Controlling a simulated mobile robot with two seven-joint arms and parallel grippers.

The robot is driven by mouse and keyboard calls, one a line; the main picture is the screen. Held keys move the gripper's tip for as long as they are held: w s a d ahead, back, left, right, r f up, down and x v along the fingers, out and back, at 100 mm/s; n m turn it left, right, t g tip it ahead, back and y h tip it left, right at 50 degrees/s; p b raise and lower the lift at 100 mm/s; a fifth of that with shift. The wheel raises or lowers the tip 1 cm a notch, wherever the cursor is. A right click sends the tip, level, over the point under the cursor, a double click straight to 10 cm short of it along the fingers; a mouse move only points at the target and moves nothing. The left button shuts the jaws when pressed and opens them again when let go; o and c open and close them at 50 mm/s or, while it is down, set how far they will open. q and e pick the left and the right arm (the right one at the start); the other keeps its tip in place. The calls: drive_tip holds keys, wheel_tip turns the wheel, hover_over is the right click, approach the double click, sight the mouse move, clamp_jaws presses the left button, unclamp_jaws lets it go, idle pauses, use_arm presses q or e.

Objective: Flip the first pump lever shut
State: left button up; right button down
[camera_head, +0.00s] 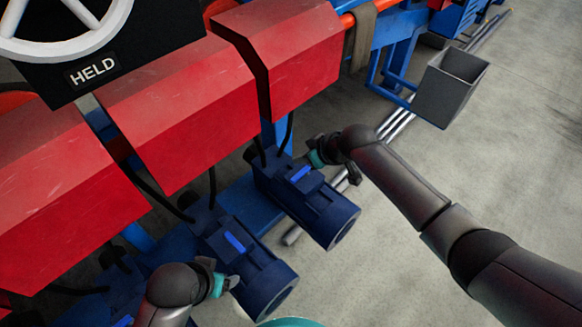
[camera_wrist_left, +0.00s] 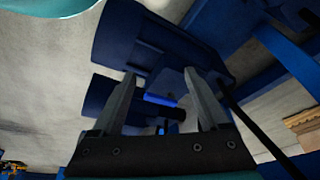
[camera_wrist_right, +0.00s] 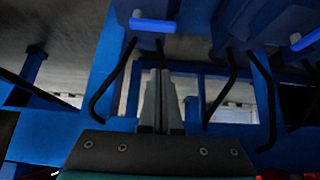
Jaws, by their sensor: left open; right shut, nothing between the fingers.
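Three dark blue pumps stand in a row in the head view: a far one (camera_head: 325,210), a middle one (camera_head: 262,275) and a near one, partly hidden at the bottom left. Each has a bright blue lever on top: far (camera_head: 300,173), middle (camera_head: 234,242), near (camera_head: 123,321). I cannot tell which pump is first. My left gripper (camera_head: 232,283) is beside the middle pump; its open fingers (camera_wrist_left: 163,90) frame a bright blue lever (camera_wrist_left: 159,100) in the left wrist view, with no clear contact. My right gripper (camera_head: 310,156) is by the far pump, its fingers (camera_wrist_right: 157,80) shut and empty.
Red sloped covers (camera_head: 170,110) overhang the pumps on the left. A black panel marked HELD (camera_head: 92,70) with a white wheel is at the top left. Black hoses (camera_wrist_right: 232,85) hang near my right gripper.

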drive_tip(key=shift+f, duration=0.1)
use_arm(q)
wheel_tip(320, 180, up, 7)
drive_tip(key=t+b, duration=0.2)
drive_tip(key=b, duration=0.2)
use_arm(e)
hover_over(300, 176)
drive_tip(key=w+a, duration=0.1)
drive_tip(key=a, duration=0.1)
wheel_tip(300, 176, down, 4)
drive_tip(key=shift+b+x, duration=1.85)
drive_tip(key=shift+x, duration=0.5)
use_arm(q)
drive_tip(key=w+d+t+h, duration=0.4)
drive_tip(key=w+d+t, duration=0.2)
drive_tip(key=d, duration=0.2)
drive_tip(key=shift+d+m+t, duration=0.3)
drive_tip(key=shift+d, duration=0.1)
use_arm(e)
drive_tip(key=shift+s+d, duration=1.4)
